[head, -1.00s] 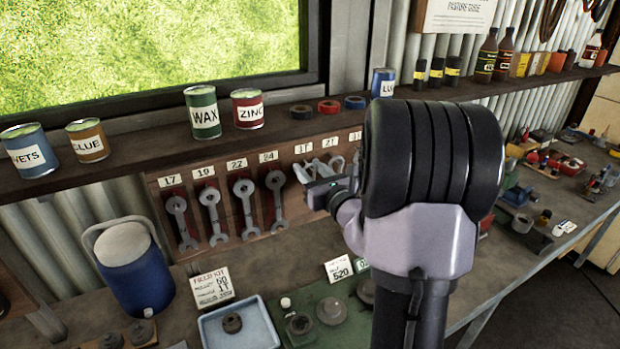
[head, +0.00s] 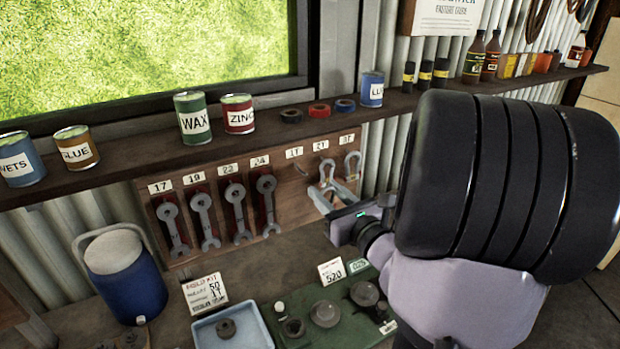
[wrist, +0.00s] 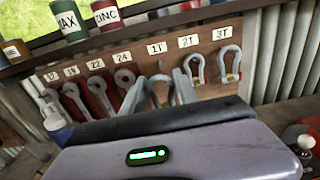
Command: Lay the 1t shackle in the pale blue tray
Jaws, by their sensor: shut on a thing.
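The 1t shackle (wrist: 159,92) is a grey metal bow between the fingers of my gripper (wrist: 162,94) in the wrist view. My gripper (head: 322,198) is shut on it, in front of the board below the 1T label (head: 294,153). A peg (head: 301,169) below that label looks bare in the head view. The fingers hide part of the shackle. The pale blue tray (head: 258,336) is on the bench at the bottom of the head view, lower left of my gripper.
The 2T (wrist: 196,70) and 3T (wrist: 230,66) shackles hang right of my gripper. Several wrenches (head: 203,218) hang to the left. A green mat (head: 345,335) with metal parts lies beside the tray. A blue jug (head: 128,275) stands left. The shelf (head: 250,133) with cans runs above.

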